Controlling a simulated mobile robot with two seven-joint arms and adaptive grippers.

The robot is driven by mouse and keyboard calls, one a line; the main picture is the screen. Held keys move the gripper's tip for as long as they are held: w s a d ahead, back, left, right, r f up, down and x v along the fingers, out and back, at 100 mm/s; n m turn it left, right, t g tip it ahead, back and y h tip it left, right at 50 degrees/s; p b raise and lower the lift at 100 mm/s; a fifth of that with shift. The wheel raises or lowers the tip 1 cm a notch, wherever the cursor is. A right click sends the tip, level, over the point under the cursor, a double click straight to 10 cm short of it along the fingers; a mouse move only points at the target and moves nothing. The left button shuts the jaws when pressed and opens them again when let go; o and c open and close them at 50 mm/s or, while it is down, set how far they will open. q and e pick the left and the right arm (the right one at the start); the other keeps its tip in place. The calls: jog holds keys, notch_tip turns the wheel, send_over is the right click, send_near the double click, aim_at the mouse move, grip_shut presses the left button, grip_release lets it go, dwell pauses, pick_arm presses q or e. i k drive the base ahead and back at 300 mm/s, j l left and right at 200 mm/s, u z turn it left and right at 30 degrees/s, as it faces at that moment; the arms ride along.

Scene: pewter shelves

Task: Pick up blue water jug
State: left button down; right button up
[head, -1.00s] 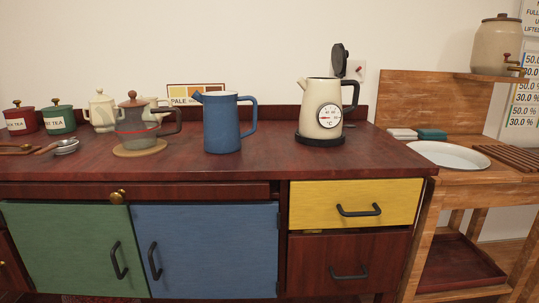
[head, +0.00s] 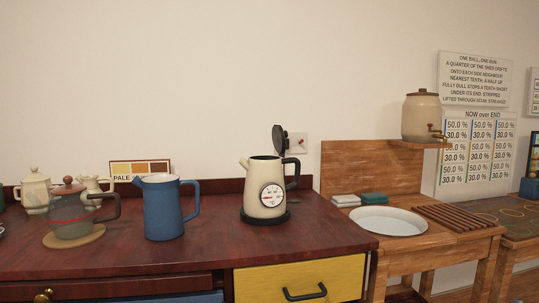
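The blue water jug (head: 163,210) stands upright on the dark red wooden counter (head: 125,262), left of centre in the head view. Its spout points left and its handle is on the right side. Its top looks open and pale inside. Neither of my grippers shows in the head view.
A cream kettle (head: 262,190) with a dial and raised lid stands on a black base right of the jug. A glass teapot (head: 72,214) on a round mat stands left. A wooden stand (head: 450,248) holds a white basin (head: 388,222). The counter before the jug is clear.

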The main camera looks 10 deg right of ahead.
aim_at(164, 221)
jog(key=i+l+u, duration=0.25)
jog(key=l, duration=0.85)
jog(key=l+u, duration=0.3)
jog(key=l, duration=0.75)
